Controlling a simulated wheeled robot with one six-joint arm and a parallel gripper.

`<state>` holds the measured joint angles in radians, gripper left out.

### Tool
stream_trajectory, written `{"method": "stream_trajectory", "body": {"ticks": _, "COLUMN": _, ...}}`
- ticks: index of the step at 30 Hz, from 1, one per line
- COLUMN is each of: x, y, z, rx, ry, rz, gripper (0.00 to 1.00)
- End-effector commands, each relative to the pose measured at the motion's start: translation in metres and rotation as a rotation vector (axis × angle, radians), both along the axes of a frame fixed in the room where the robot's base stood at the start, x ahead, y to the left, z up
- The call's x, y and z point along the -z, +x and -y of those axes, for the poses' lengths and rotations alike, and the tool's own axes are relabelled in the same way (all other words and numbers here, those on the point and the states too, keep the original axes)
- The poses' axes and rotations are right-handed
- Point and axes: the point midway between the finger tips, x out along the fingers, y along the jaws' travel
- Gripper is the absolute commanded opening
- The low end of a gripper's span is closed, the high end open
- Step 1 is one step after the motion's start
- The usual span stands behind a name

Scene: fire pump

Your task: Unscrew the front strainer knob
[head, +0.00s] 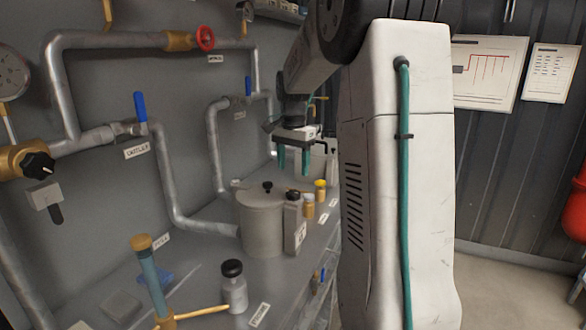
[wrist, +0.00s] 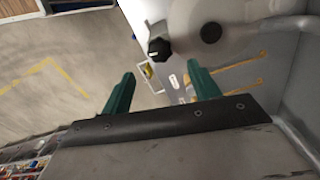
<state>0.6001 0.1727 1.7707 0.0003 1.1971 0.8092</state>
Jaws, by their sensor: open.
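A grey lidded canister (head: 262,222) stands on the bench, with a small black knob (head: 267,186) on its lid. A narrower grey housing (head: 295,228) with a dark knob (head: 292,196) stands against its right side. I cannot tell for certain which knob is the front strainer knob. The wrist view shows a black knob with a pale mark (wrist: 159,48) and a round black knob (wrist: 210,32) beyond my fingers. My gripper (head: 293,160) has teal fingers, open and empty, above the canister's right side; it also shows in the wrist view (wrist: 161,88). It touches neither knob.
A white jar with a black cap (head: 234,287) and a blue upright post with a brass top (head: 149,272) stand nearer on the bench. Grey pipes with a blue lever (head: 140,106) and a red handwheel (head: 205,37) run along the wall. Small yellow-capped parts (head: 320,188) lie right of the canister.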

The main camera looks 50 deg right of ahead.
Motion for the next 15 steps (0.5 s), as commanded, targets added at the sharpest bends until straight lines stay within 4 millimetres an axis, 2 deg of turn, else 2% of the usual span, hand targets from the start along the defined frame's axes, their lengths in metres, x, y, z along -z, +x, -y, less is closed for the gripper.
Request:
{"method": "stream_trajectory", "body": {"ticks": 5, "x": 0.0002, "y": -0.0002, "z": -0.0005, "rx": 0.013, "ry": 0.0, "rz": 0.0, "gripper": 0.61}}
{"method": "stream_trajectory", "body": {"ticks": 8, "x": 0.0003, "y": -0.0004, "z": -0.0002, "rx": 0.111, "ry": 0.0, "rz": 0.0, "gripper": 0.61}}
{"method": "stream_trajectory", "body": {"ticks": 15, "x": 0.0009, "y": -0.0013, "z": 0.0003, "rx": 0.603, "ry": 0.0, "rz": -0.001, "gripper": 0.61}}
